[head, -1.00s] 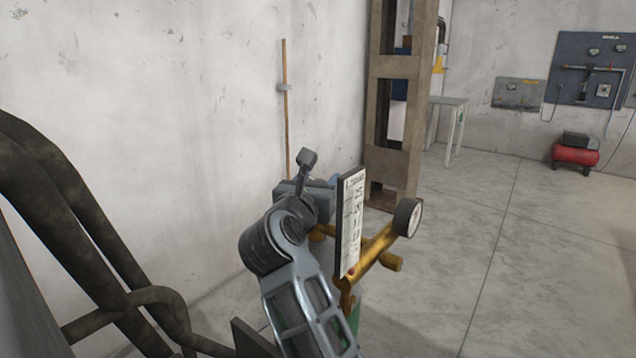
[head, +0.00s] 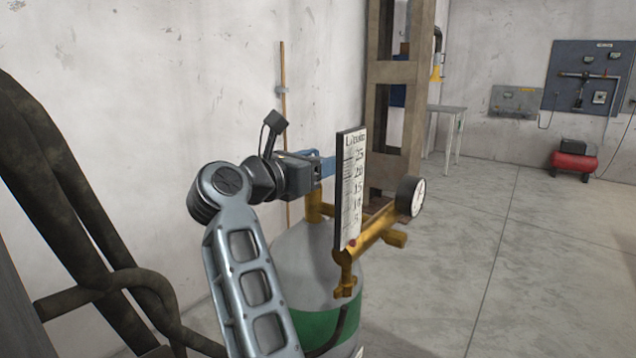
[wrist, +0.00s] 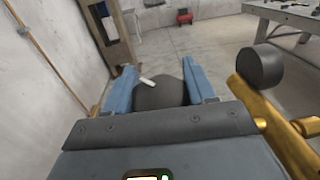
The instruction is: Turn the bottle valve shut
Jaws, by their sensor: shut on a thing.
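The gas bottle (head: 300,262) is grey with a green band and stands upright in the head view, partly hidden behind my arm. Brass fittings (head: 375,236) sit on its top, with a white scale plate marked Litres (head: 350,190) and a round gauge (head: 411,196). In the wrist view the valve knob (wrist: 162,97) is a dark, rounded wheel with a white mark. My gripper (wrist: 160,84) has a blue finger on each side of it and is shut on it. In the head view my gripper (head: 323,166) is above the bottle, and the scale plate hides the fingertips and knob.
A white wall with an upright wooden pole (head: 283,120) is behind. A brown steel column (head: 395,95) stands beyond the bottle. Thick dark pipes (head: 90,215) are close at the left. A hose (head: 335,335) hangs at the bottle. Open floor lies to the right.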

